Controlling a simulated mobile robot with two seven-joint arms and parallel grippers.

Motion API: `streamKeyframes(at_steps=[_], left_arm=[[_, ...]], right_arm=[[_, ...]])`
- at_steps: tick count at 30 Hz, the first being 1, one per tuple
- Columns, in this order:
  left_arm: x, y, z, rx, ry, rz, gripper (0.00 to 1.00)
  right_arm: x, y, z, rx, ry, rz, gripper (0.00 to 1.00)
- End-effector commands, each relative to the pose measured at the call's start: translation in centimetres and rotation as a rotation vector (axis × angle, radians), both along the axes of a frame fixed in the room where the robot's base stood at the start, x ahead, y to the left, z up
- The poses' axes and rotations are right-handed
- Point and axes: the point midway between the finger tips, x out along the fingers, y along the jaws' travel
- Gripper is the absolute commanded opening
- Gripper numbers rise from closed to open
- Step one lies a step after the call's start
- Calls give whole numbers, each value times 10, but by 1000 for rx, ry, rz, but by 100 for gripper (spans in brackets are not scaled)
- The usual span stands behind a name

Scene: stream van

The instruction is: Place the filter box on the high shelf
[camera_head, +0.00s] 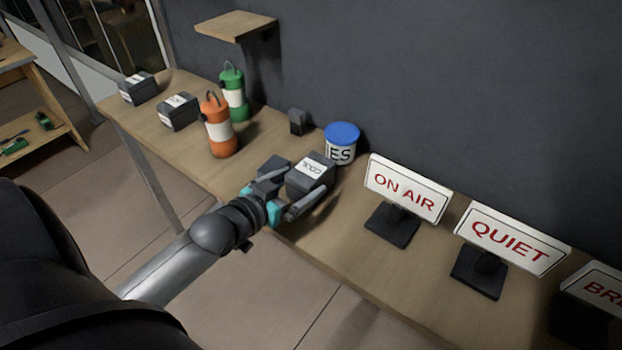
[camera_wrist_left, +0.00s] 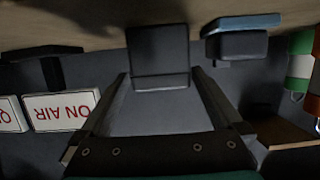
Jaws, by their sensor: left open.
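In the left wrist view, which is upside down, the dark box (camera_wrist_left: 158,55) appears between the open fingertips (camera_wrist_left: 160,76). I cannot tell whether they touch it. The high shelf (camera_head: 236,25) is a small bare wooden board on the dark wall, back left; it also shows in the wrist view (camera_wrist_left: 283,133). My right gripper is not in view.
Orange (camera_head: 219,128) and green (camera_head: 233,95) lanterns stand left on the bench, near two more labelled dark boxes (camera_head: 179,112) (camera_head: 139,88). A blue-lidded tub (camera_head: 341,148) stands behind the box. ON AIR (camera_head: 407,189) and QUIET (camera_head: 510,240) signs stand right.

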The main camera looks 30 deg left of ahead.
Motion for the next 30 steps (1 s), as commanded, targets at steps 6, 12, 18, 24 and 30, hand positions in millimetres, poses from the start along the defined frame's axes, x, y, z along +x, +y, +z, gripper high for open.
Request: streamKeyframes(at_steps=[6,12,18,24,30], left_arm=[[18,0,-10,-1,-2,0,100],[40,-2,-18,0,-2,0,100],[47,-3,-21,0,-1,0,100],[47,-2,-21,0,0,0,100],[47,-2,-21,0,0,0,78]], right_arm=[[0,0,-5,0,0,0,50],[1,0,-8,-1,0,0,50],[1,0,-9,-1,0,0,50],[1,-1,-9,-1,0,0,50],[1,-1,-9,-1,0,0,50]])
